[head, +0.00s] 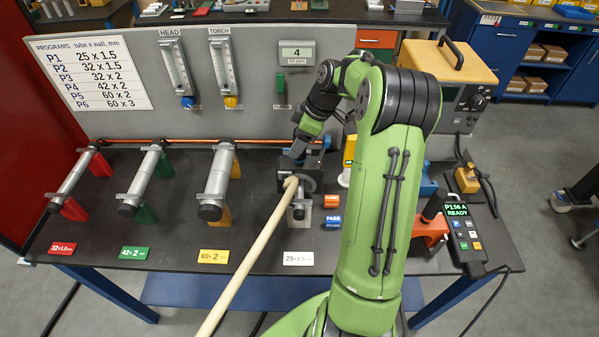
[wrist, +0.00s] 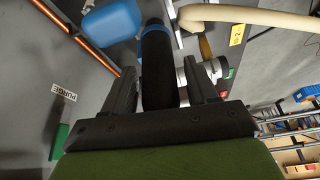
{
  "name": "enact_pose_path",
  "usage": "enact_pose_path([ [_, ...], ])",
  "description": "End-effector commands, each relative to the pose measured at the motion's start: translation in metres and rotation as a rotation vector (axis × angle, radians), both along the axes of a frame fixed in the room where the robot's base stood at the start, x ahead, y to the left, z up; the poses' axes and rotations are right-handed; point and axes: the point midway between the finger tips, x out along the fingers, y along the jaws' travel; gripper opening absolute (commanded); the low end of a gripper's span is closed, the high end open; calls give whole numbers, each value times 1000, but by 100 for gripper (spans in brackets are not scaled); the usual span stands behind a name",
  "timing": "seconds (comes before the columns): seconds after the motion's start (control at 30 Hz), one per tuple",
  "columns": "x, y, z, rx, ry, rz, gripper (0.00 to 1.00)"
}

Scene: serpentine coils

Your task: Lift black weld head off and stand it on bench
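The black weld head (head: 285,178) sits on the bench's middle, at the end of a pale tube (head: 250,262) that slopes down toward the front. In the wrist view its black handle (wrist: 159,70), with a blue ring near the far end, lies between my fingers. My gripper (head: 298,150) is above the weld head in the head view. In the wrist view my gripper (wrist: 160,75) has its fingers on either side of the handle, with narrow gaps apparent. The weld head's underside is hidden. The dark bench top (head: 130,240) is below.
Three metal tubes on red, green (head: 150,180) and yellow supports stand to the left. The back panel (head: 130,110) rises behind. A power unit (head: 465,85), an orange clamp (head: 432,230) and a pendant (head: 464,240) are at right. The front-left bench top has bare room between labels.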

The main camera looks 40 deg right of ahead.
Motion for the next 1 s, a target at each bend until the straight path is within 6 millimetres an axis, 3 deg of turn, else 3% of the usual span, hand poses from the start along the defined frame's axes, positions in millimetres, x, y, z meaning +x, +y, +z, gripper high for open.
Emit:
enact_pose_path([
  [0.03,0,0,0,0,0,0,50],
  [0.37,0,0,0,0,0,0,0],
  [1.0,0,0,1,0,-1,1,0],
])
